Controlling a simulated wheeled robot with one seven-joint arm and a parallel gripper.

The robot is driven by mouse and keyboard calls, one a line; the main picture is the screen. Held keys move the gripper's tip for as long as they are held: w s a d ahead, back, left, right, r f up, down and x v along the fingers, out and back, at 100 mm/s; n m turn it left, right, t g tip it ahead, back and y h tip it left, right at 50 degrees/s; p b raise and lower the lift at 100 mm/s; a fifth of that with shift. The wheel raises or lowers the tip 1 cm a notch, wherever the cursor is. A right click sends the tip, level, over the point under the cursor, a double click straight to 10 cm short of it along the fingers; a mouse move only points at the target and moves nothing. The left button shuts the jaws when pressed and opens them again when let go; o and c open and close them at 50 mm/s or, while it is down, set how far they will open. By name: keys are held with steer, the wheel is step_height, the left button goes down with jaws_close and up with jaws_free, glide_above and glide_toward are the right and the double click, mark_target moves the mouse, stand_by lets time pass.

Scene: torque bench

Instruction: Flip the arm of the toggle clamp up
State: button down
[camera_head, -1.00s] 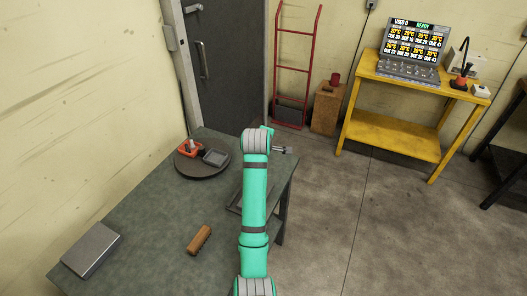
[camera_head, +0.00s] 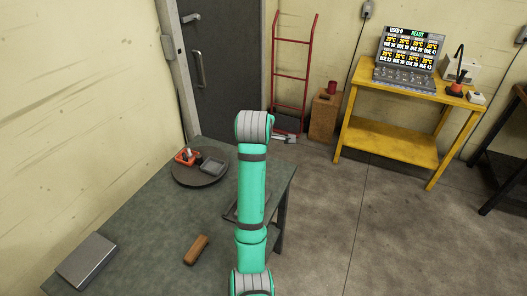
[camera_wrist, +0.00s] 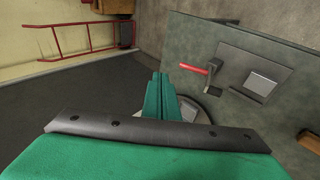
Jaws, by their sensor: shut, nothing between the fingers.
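The toggle clamp shows in the wrist view as a dark body with a red-handled arm (camera_wrist: 193,68), on a grey plate (camera_wrist: 240,62) on the bench. The red handle reaches out past the plate's edge, toward my gripper's side. In the head view my arm hides the clamp. My gripper (camera_wrist: 160,78) is shut and empty, its two green fingers side by side, apart from the clamp and left of it in the wrist view.
A red hand truck (camera_head: 292,75) and yellow table (camera_head: 390,140) stand behind. Open floor lies right of the bench.

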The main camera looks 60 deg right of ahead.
steer(key=shift+s+a+r, duration=0.15)
steer(key=shift+r, duration=0.35)
steer(key=shift+s+a+r, duration=0.1)
steer(key=shift+a+r, duration=0.05)
steer(key=shift+r, duration=0.35)
